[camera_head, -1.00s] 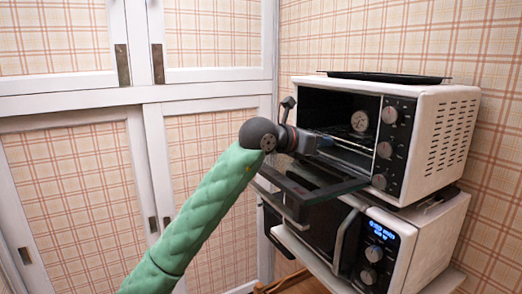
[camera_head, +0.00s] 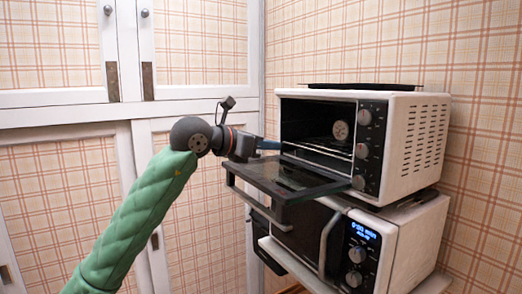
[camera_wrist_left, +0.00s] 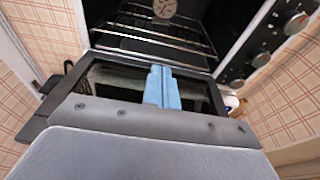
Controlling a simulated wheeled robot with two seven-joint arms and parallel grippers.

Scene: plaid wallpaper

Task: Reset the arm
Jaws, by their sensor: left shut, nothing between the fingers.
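My left arm comes in from the left in the head view, in a green sleeve. Its left gripper (camera_head: 270,145) is at the front of the toaster oven, above the lowered oven door. The blue fingers are together and empty; they also show in the left wrist view (camera_wrist_left: 162,88), pointing toward the oven opening. My right gripper is in neither view.
The white toaster oven (camera_head: 415,140) has its glass door (camera_head: 285,177) open and flat. A dark tray (camera_head: 365,86) lies on top. A microwave (camera_head: 400,240) stands below. Cupboards (camera_head: 70,190) fill the left side.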

